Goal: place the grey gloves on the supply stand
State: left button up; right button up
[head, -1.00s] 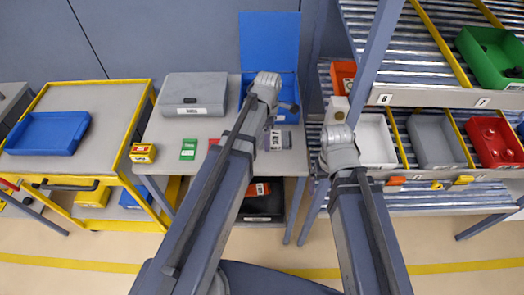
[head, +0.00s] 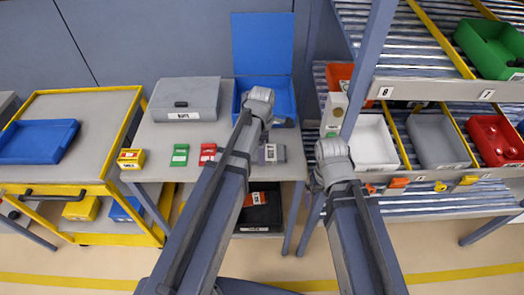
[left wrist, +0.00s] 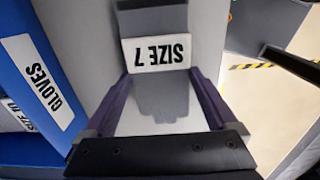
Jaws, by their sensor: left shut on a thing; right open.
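The grey gloves (head: 270,153) are a flat grey pack with a white label, near the front right of a grey-topped stand (head: 225,166) that looks like the supply stand. In the left wrist view the label on the pack (left wrist: 155,50) reads SIZE 7. My left gripper (left wrist: 160,95) is shut on this pack; in the head view my arm hides most of the gripper. A dark shadow lies beside the pack on the pale top; I cannot tell whether they touch. My right gripper (head: 319,182) is open, right of the stand, and mostly hidden by its wrist.
An open blue bin (head: 282,88), labelled GLOVES, stands behind the pack. A grey case (head: 185,100), a green pack (head: 180,154), a red pack (head: 207,153) and a yellow box (head: 131,158) are further left. A rack with bins (head: 372,145) stands on the right.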

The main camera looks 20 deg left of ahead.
pick_arm(q)
jog(key=shift+f, duration=0.15)
jog(key=o, duration=1)
notch_tip(320, 180, up, 12)
jog(key=p, duration=1.2)
jog(key=shift+r, duration=0.2)
